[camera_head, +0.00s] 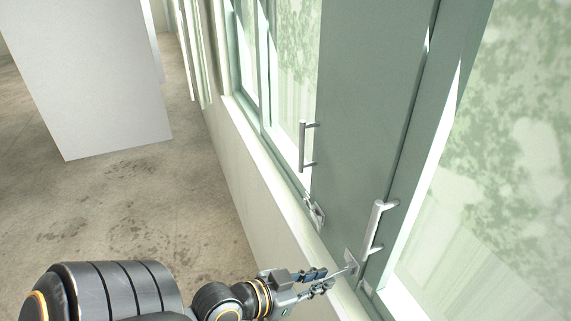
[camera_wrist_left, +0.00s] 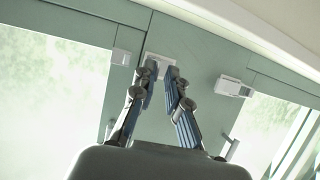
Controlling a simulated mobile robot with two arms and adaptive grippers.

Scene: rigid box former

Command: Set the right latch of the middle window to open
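My left gripper (camera_head: 325,282) reaches in low at the window frame, its fingers parted. In the left wrist view its fingertips (camera_wrist_left: 162,74) are on either side of a small metal latch (camera_wrist_left: 169,70) on the green frame, at or very near it. I cannot tell whether they touch it. The same latch (camera_head: 352,261) sits below the nearer bar handle in the head view, with a thin lever pointing toward my fingers. A second latch (camera_head: 316,214) sits farther along; it also shows at the right in the left wrist view (camera_wrist_left: 231,88). My right gripper is out of view.
Bar handles stick out from the frames, one near (camera_head: 376,228) and one farther off (camera_head: 302,147). A pale sill (camera_head: 262,165) runs below the windows. A small block (camera_head: 366,288) sits beside the near latch. A white panel (camera_head: 85,75) stands at the left; the floor (camera_head: 160,210) between is clear.

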